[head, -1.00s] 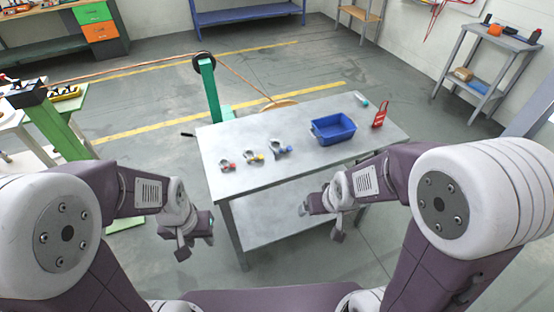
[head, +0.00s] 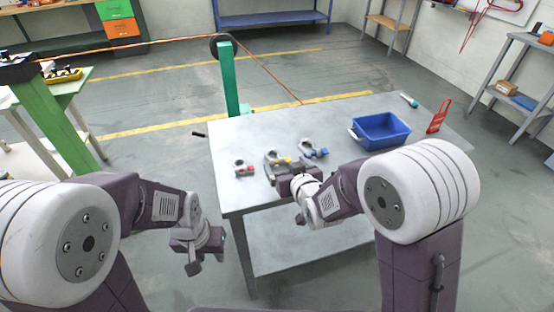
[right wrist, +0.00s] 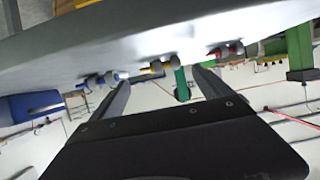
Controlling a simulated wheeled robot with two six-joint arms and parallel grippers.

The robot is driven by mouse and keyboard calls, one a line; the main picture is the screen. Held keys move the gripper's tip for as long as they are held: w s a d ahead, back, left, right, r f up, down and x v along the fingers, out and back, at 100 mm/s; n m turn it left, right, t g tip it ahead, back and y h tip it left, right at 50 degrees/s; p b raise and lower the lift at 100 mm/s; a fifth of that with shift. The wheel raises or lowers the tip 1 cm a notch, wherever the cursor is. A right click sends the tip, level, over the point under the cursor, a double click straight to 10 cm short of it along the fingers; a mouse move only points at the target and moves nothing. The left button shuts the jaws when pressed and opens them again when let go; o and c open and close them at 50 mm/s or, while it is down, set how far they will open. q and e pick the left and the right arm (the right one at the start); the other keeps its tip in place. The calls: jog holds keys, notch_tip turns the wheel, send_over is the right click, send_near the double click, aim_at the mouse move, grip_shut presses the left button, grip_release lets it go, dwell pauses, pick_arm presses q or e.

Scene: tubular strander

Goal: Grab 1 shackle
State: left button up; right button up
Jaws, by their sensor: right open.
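Three shackles lie in a row on the grey table (head: 240,135). The shackle with a red pin (head: 242,168) is at the left, the one with a yellow pin (head: 276,158) is in the middle, and the one with a blue pin (head: 313,151) is at the right. My right gripper (head: 286,182) is open and empty near the table's front edge, just in front of the yellow-pin shackle. In the right wrist view its fingers (right wrist: 160,82) are spread, with the yellow-pin shackle beyond the gap. My left gripper (head: 193,262) hangs left of the table; its jaws are unclear.
A blue bin (head: 381,132) stands on the table to the right of the shackles. A red stand (head: 438,118) and a small white-and-teal item (head: 410,100) are near the right end. A green post (head: 228,80) rises behind the table.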

aim_at(280, 158)
jog(key=x, duration=0.5)
jog(key=shift+a, duration=0.15)
jog(key=shift+s+r, duration=0.1)
jog(key=shift+c, duration=1.2)
jog(key=c, duration=1.6)
notch_tip(280, 158, up, 5)
jog(key=shift+f+p, duration=0.1)
jog(key=shift+p, duration=0.5)
jog(key=w+d+r+p, duration=0.3)
jog(key=w+d+r, duration=0.3)
jog(key=w, duration=0.3)
jog(key=shift+d, duration=0.85)
